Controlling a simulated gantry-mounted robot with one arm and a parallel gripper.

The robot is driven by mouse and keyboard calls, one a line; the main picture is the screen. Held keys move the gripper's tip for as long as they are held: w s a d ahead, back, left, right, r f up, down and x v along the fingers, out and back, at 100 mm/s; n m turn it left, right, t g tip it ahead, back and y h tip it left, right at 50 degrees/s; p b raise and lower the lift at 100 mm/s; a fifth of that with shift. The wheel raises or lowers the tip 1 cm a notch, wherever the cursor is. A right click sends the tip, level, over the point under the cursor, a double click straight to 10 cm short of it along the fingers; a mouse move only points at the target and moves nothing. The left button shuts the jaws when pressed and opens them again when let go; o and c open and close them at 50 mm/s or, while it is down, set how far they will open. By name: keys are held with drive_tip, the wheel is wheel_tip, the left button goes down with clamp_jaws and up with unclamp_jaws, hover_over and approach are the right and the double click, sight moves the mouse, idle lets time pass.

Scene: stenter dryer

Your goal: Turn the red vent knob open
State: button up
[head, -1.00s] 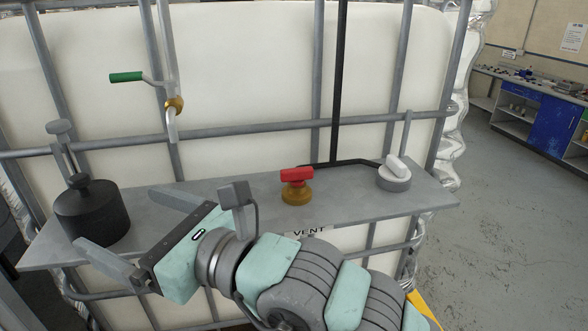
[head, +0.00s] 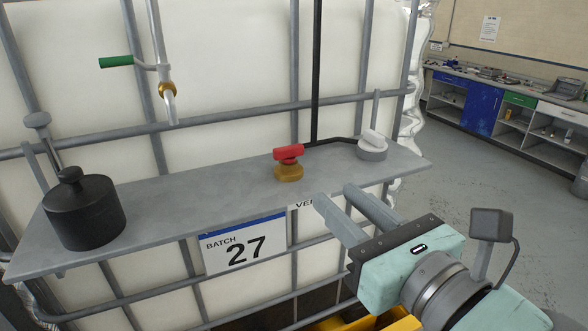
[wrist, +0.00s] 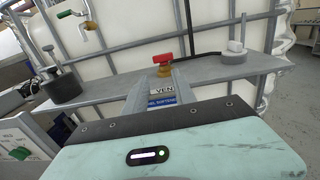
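The red vent knob (head: 288,153) is a red bar handle on a round brass body (head: 289,174), standing on the grey shelf. Its bar lies roughly left to right in the head view. A VENT label, partly hidden by a finger, is on the shelf's front edge below it. My gripper (head: 336,194) is in front and to the right of the knob, its two fingers pointing toward the shelf, with a narrow empty gap between them. It does not appear to touch the knob. In the wrist view the red knob (wrist: 162,58) shows just beyond the fingertips.
A green-handled tap (head: 117,62) hangs above at left. A caged white tank stands behind. The shelf between the cylinder and red knob is clear.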

sight(298, 150)
drive_tip(key=shift+s+d+m+h, duration=0.2)
drive_tip(key=shift+d+m+h, duration=0.15)
drive_tip(key=shift+d, duration=0.3)
drive_tip(key=shift+c, duration=1.4)
drive_tip(key=shift+w, duration=0.35)
drive_tip(key=shift+c, duration=0.8)
drive_tip(key=p+x, duration=0.3)
drive_tip(key=x, duration=0.9)
drive_tip(key=shift+r+p, duration=0.2)
drive_tip(key=shift+p, duration=0.1)
clamp_jaws()
drive_tip(key=shift+w+a+f, duration=0.1)
drive_tip(key=shift+w+a, duration=0.1)
drive_tip(key=shift+w, duration=0.4)
drive_tip(key=shift+d, duration=0.15)
drive_tip(key=shift+b, duration=0.3)
